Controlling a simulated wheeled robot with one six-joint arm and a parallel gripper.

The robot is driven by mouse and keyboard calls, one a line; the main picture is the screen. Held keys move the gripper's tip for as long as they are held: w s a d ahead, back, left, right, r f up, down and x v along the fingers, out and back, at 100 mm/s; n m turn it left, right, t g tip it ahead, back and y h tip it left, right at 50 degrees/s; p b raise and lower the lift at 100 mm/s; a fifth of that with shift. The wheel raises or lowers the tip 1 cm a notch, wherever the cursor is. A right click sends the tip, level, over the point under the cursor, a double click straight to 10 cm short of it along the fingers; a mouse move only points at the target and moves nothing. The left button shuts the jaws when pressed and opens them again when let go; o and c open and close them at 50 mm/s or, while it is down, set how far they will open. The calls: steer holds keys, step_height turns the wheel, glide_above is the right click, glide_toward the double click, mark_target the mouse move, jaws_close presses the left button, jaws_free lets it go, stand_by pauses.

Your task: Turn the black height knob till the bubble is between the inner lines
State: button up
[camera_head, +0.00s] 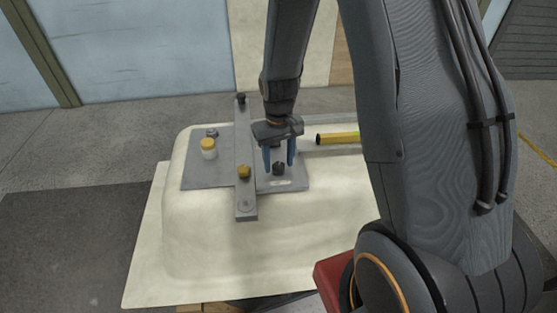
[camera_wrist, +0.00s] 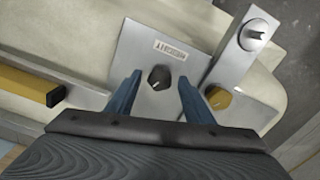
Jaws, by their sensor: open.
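The black height knob (camera_head: 279,169) stands on a grey plate (camera_head: 205,177) on top of the cream tub shell. In the wrist view the black knob (camera_wrist: 160,77) has a pale mark on it and lies just beyond the fingertips, between their lines. My gripper (camera_head: 279,166) has two blue fingers, pointing down, open on either side of the knob. It also shows in the wrist view (camera_wrist: 158,88); no contact with the knob can be seen. A small label (camera_wrist: 171,49) is on the plate beside the knob. I cannot make out a bubble or its lines.
A grey bar (camera_head: 243,140) crosses the plate, with a brass-coloured knob (camera_head: 244,172) close left of my gripper and a dark knob at its far end. A yellow level-like tool (camera_head: 338,138) lies right.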

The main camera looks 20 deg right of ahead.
steer(key=c, duration=1)
steer(key=shift+c, duration=0.2)
steer(key=shift+m, duration=0.4)
steer(key=m, duration=0.3)
steer(key=shift+m+p, duration=0.3)
steer(key=shift+p, duration=0.05)
steer(key=shift+m, duration=1.7)
steer(key=o, duration=1)
steer(key=shift+o, duration=0.2)
steer(key=shift+r, duration=0.15)
